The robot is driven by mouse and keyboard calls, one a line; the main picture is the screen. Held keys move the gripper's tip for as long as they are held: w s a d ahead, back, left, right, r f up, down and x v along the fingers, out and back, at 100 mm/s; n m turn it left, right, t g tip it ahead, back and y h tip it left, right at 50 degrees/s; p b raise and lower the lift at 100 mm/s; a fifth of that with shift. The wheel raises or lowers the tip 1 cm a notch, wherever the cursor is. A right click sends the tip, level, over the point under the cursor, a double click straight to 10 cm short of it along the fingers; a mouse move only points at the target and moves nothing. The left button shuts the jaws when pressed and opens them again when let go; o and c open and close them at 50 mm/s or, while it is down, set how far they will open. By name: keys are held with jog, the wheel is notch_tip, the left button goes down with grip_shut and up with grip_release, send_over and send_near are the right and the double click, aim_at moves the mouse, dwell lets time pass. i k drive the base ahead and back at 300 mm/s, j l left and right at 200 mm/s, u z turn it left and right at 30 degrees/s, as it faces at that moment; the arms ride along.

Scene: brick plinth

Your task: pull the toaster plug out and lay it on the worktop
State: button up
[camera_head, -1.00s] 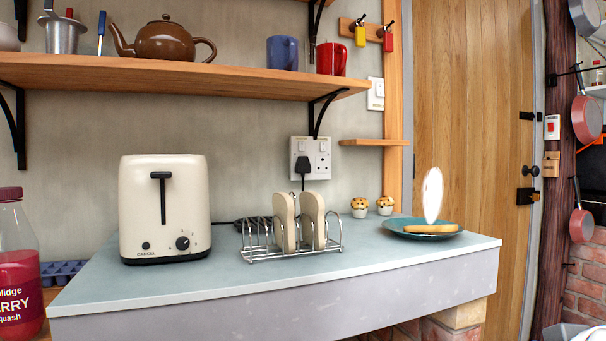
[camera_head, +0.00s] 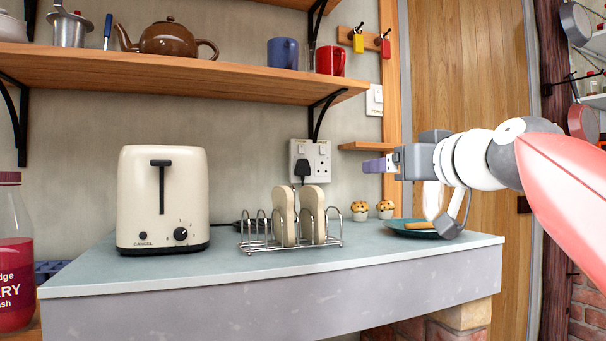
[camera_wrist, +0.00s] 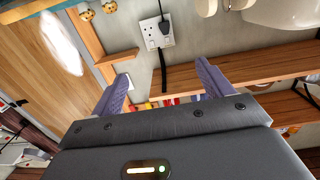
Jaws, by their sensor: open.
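The black toaster plug (camera_head: 303,168) sits in the left side of the white double wall socket (camera_head: 320,150). In the wrist view the plug (camera_wrist: 164,28) and socket (camera_wrist: 150,36) show at the top, beyond the fingertips. The cream toaster (camera_head: 163,200) stands on the left of the pale blue-grey worktop (camera_head: 190,272). My gripper (camera_head: 374,165) is open and empty, to the right of the socket and above the worktop. Its purple fingers (camera_wrist: 162,84) are wide apart in the wrist view and touch nothing.
A wire toast rack (camera_head: 290,246) with two bread slices stands below the socket. Two muffins (camera_head: 360,211) and a teal plate (camera_head: 408,232) are to its right. A small wooden ledge (camera_head: 366,146) is near my gripper. A long shelf (camera_head: 180,76) with crockery hangs above.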

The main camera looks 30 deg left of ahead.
aim_at(302, 168)
jog(key=i+j, duration=0.2)
jog(key=j, duration=0.2)
jog(key=i+j, duration=0.45)
jog(key=j, duration=0.3)
